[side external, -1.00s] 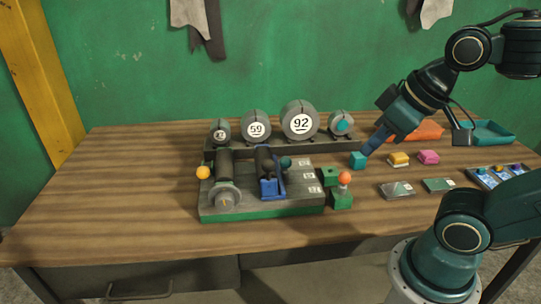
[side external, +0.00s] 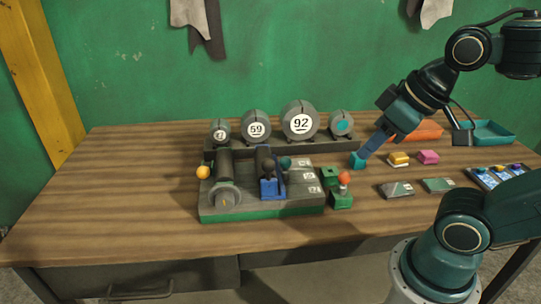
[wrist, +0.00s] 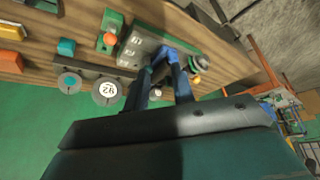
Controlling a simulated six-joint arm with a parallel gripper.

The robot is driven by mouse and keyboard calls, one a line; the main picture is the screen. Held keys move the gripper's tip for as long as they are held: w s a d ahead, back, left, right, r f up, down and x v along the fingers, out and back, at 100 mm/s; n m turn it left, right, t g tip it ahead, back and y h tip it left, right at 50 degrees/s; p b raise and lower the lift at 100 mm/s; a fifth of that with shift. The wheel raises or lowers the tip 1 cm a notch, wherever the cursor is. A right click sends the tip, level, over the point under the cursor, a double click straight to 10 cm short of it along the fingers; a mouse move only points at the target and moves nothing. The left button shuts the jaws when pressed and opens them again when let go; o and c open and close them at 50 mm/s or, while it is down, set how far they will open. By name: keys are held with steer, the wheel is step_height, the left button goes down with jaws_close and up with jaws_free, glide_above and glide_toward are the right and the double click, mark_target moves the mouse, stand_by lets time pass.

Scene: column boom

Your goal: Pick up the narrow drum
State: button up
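Several grey round drums stand in a row on a dark rack (side external: 380,147) behind the fixture. From left they are a small numbered drum (side external: 220,131), a drum marked 59 (side external: 255,126), a large drum marked 92 (side external: 300,121) and a drum with a teal face (side external: 341,124). Their depth is mostly hidden, so I cannot tell which is the narrow one. In the wrist view the 92 drum (wrist: 106,91) and teal-faced drum (wrist: 69,83) show upside down. My gripper (side external: 362,160) is to the right of the rack. Its blue fingers (wrist: 163,62) look apart and empty.
A teal cube (side external: 356,162) appears at my fingertips in the side view but clear of them in the wrist view. The green-based fixture (side external: 262,212) lies in front of the rack. Yellow and pink blocks, trays and cards lie right. The table's left is clear.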

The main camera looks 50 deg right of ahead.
steer(key=o, duration=0.8)
steer(key=shift+c, duration=0.2)
